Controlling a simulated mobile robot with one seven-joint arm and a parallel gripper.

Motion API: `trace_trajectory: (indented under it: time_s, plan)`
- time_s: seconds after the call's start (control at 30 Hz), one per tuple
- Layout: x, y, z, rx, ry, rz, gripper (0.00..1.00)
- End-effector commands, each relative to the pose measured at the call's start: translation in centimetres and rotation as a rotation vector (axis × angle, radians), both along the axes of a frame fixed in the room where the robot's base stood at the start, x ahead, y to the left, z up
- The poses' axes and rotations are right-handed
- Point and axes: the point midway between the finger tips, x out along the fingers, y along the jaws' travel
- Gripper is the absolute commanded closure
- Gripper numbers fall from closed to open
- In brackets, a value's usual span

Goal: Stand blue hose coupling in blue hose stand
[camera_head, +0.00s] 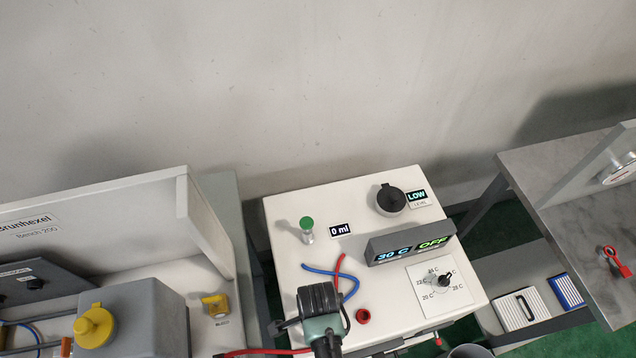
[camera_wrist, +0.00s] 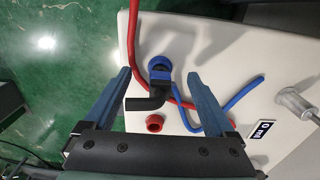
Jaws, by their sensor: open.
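The blue hose coupling (camera_wrist: 160,92) is a black elbow piece in the wrist view, between my gripper's fingers. Blue ring-shaped parts, seemingly the blue hose stand (camera_wrist: 157,64), show at its upper end. I cannot tell how deep the coupling sits in the stand. My gripper (camera_wrist: 158,75) is open, with one finger on each side of the coupling and visible gaps to both. In the head view my gripper (camera_head: 321,303) is over the front left of the white machine and hides coupling and stand. A blue hose (camera_wrist: 240,94) lies on the machine top.
An empty red ring stand (camera_head: 362,316) is close to my gripper. A red hose (camera_wrist: 132,30) crosses the blue one. A green-capped vial (camera_head: 307,230), a grey display (camera_head: 410,245), a dial and a black cap (camera_head: 390,198) occupy the white top (camera_head: 285,208). A bench stands left.

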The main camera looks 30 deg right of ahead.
Motion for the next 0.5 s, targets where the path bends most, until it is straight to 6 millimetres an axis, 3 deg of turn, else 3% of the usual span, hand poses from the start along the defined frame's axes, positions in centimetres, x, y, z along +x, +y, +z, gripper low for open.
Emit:
trace_trajectory:
  time_s: [0.5]
  plan:
    - [0.0,0.0,1.4,0.0,0.0,0.0,0.1]
